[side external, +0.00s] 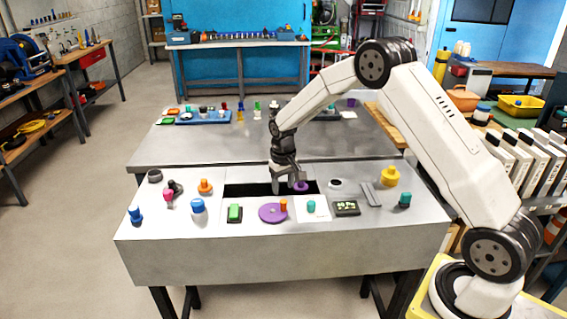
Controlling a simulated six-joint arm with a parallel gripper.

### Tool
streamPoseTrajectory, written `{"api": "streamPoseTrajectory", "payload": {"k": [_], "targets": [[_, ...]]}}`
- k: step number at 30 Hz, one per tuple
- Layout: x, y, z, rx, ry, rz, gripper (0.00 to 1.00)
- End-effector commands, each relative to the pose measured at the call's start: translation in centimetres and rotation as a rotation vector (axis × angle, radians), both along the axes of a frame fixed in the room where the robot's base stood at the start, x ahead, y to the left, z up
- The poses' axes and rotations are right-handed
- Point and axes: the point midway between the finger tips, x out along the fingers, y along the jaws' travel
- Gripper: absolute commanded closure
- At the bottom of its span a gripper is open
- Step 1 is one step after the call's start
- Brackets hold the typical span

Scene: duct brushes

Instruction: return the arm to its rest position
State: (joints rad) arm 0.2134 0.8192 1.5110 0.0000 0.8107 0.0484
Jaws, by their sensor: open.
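My arm reaches in from the right, bent high over the near table. My gripper (287,187) points down at the dark rectangular opening (245,189) in the grey table top. It is open. The fingers hide part of the opening.
The near table (150,240) holds a purple disc (268,213) with an orange piece (283,204), a green block (235,212), a blue-topped jar (198,206) and a yellow piece (389,177). A second table (200,145) stands behind. White upright boxes (530,160) stand right.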

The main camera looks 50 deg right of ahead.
Motion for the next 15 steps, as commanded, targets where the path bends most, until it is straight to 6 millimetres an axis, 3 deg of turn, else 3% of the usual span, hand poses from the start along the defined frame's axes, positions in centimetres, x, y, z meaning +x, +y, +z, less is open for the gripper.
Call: {"api": "streamPoseTrajectory", "payload": {"k": [15], "targets": [[-0.20,0.20,0.46,-0.001,-0.002,0.003,0.41]]}}
